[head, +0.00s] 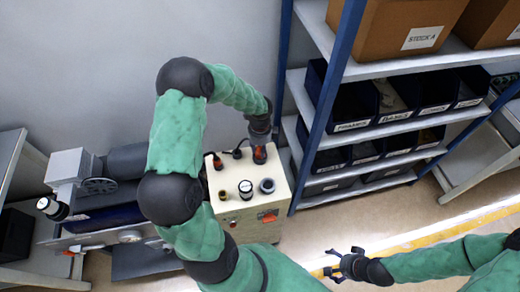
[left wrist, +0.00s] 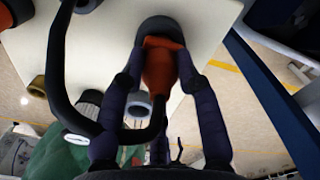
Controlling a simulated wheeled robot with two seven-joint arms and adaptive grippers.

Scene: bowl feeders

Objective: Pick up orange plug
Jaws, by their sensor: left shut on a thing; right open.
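The orange plug (head: 260,156) is at the back right of the cream box's top (head: 257,211). In the left wrist view the orange plug (left wrist: 160,65) sits between the fingers of my left gripper (left wrist: 161,56), against a dark round socket (left wrist: 159,27). I cannot tell whether it is still seated. A black cable (left wrist: 60,70) curves from the plug's near end around to the left. In the head view my left gripper (head: 259,142) is over the plug, shut on it. My right gripper (head: 345,262) is open and empty, over the floor at the lower right.
The box top also carries a smaller red-orange part (head: 217,163), a gauge with a white face (head: 246,187) and a grey ring (head: 267,186). A blue-framed shelf (head: 335,90) with bins stands close on the right. A motor unit (head: 100,180) is at left.

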